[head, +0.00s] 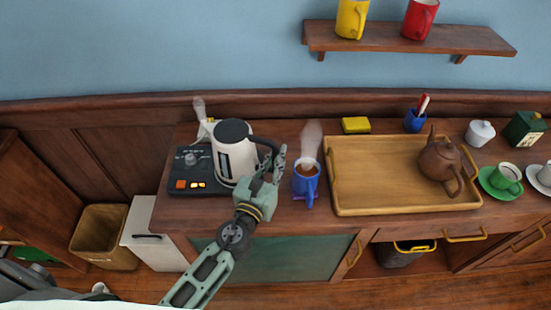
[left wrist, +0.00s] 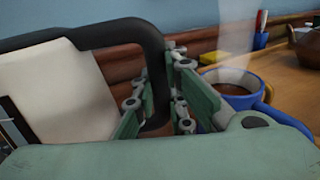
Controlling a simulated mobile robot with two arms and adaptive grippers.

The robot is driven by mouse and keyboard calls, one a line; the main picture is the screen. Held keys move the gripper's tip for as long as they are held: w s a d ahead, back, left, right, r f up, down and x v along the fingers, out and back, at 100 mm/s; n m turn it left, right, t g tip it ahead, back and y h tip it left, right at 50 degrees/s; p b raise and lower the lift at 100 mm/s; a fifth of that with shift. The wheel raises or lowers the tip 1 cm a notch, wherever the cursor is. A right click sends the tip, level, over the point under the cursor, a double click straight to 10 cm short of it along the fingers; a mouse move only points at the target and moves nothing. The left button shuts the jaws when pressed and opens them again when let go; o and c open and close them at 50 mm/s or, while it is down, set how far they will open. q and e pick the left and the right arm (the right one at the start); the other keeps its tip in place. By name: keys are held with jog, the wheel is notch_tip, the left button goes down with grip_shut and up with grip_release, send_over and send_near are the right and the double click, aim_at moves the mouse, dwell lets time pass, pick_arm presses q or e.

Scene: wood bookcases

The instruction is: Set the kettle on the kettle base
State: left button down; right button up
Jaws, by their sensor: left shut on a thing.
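The kettle (head: 232,158) is white with a black lid and a black handle, and it stands upright at the left of the counter. The kettle base (head: 196,170) is a dark unit with a knob and lit orange buttons; the kettle is over its right part. I cannot tell whether the kettle's bottom touches it. My left gripper (head: 272,172) is shut on the kettle's handle, which also shows between its fingers in the left wrist view (left wrist: 152,75). The kettle body (left wrist: 55,95) fills the left of that view. My right gripper is not in view.
A steaming blue mug (head: 306,182) of dark drink stands just right of my left gripper. Further right are a wooden tray (head: 370,175) with a brown teapot (head: 440,160), and a green cup (head: 506,176). A yellow block (head: 356,125) lies behind. The tray's left part is bare.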

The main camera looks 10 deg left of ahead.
pick_arm(q)
jog(key=shift+f, duration=0.1)
jog(key=c, duration=2.1)
grip_release()
jog(key=shift+s+f, duration=0.15)
jog(key=shift+s, duration=0.1)
jog(key=shift+s+a+b, duration=0.2)
jog(key=shift+s+b, duration=0.35)
jog(key=shift+s, duration=1.2)
jog(key=shift+s+a+b, duration=0.25)
jog(key=shift+s+b, duration=0.35)
jog(key=shift+s, duration=1.2)
jog(key=shift+s+a+b, duration=0.2)
jog(key=shift+s+b, duration=0.35)
jog(key=shift+s, duration=1.2)
